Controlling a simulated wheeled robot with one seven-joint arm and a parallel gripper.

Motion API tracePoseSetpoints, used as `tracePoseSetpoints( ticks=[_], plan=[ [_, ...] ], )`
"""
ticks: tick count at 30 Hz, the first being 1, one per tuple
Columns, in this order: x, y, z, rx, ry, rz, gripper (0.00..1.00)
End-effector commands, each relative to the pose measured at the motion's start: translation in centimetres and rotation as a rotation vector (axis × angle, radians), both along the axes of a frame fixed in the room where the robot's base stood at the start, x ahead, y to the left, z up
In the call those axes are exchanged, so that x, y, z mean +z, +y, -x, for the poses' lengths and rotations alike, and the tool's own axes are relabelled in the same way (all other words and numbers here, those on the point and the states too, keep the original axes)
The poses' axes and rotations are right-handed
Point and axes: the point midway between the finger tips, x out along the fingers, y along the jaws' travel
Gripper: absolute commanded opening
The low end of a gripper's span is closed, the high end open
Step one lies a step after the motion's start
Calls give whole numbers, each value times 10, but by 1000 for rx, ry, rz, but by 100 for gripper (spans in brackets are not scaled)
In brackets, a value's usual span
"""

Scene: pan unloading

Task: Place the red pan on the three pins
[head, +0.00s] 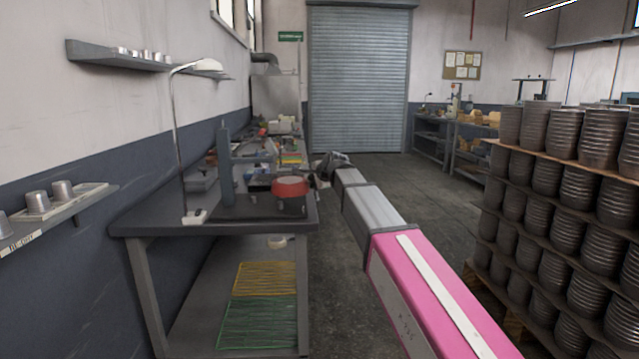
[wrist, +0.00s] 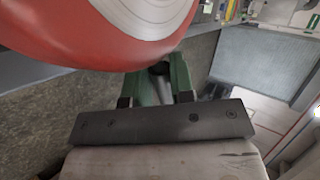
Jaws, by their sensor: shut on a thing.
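The red pan (head: 290,187) is at the right end of the near bench, over or on a dark low fixture plate (head: 240,208). I cannot tell whether the pan touches it. The pan fills the upper left of the wrist view (wrist: 75,45), with a pale round middle and red side. My gripper (head: 328,166) reaches the pan from the right. In the wrist view its green fingers (wrist: 160,75) are shut on the pan's near edge, where the hold is partly hidden beneath the pan. The three pins cannot be made out.
A grey upright post (head: 226,165) and a white lamp (head: 177,140) stand left of the pan on the bench (head: 145,222). Tools and boxes clutter the bench behind. Stacked metal pots (head: 570,135) stand at right. The floor between is clear.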

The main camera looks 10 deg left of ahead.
Motion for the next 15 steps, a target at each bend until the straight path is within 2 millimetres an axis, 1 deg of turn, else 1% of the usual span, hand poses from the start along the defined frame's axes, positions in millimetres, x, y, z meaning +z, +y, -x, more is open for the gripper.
tracePoseSetpoints(
  ticks=[15],
  plan=[
    [0, 35, 8, 0, -1, -1, 0]
  ],
)
